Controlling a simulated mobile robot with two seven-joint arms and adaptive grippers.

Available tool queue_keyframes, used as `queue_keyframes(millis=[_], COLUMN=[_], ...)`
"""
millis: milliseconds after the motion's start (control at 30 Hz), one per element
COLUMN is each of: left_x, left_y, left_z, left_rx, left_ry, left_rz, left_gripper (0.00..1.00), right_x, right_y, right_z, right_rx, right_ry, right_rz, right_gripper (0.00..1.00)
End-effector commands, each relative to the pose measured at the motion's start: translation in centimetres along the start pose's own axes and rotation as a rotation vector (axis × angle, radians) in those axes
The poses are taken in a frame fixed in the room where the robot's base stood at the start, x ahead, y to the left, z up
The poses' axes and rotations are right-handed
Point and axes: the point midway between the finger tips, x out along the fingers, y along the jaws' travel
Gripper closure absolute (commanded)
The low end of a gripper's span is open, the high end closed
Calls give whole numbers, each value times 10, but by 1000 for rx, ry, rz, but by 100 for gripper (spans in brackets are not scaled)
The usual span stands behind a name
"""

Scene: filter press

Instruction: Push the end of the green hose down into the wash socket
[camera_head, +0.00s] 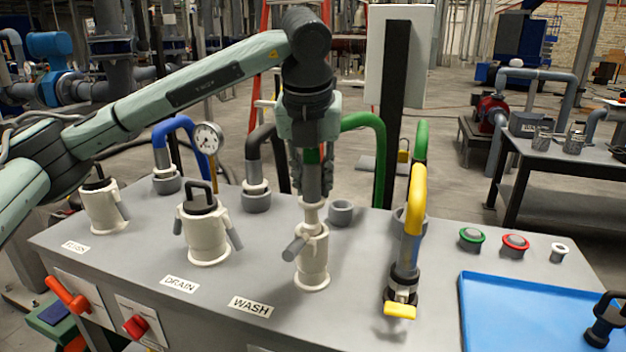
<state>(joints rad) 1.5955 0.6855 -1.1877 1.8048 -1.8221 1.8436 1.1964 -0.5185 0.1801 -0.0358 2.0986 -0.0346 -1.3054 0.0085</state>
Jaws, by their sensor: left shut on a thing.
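The green hose (362,120) arcs up behind the panel and comes down into my left gripper (313,185). My left gripper points straight down and is shut on the grey end of the hose. The wash socket (313,262) is a cream upright fitting with a grey side lever, standing behind the WASH label (250,307). The hose end is upright over the socket's mouth and appears to meet its top. I cannot tell how far, if at all, it is inside. My right gripper is not in view.
The yellow hose (417,195) stands close right of the wash socket. The drain socket (207,235), capped in black, stands to the left. An empty grey holder (341,212) is just behind. A blue tray (475,310) with a black plug (603,325) lies at right.

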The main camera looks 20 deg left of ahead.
Motion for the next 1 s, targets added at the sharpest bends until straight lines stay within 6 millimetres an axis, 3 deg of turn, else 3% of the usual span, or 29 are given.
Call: queue_keyframes(millis=[1000], left_x=[25], left_y=[0], left_z=[-9], left_rx=[0], left_ry=[-1], left_rz=[-1], left_gripper=[100], right_x=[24], right_y=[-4], right_z=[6], right_rx=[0], right_ry=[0], right_rz=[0], right_gripper=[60])
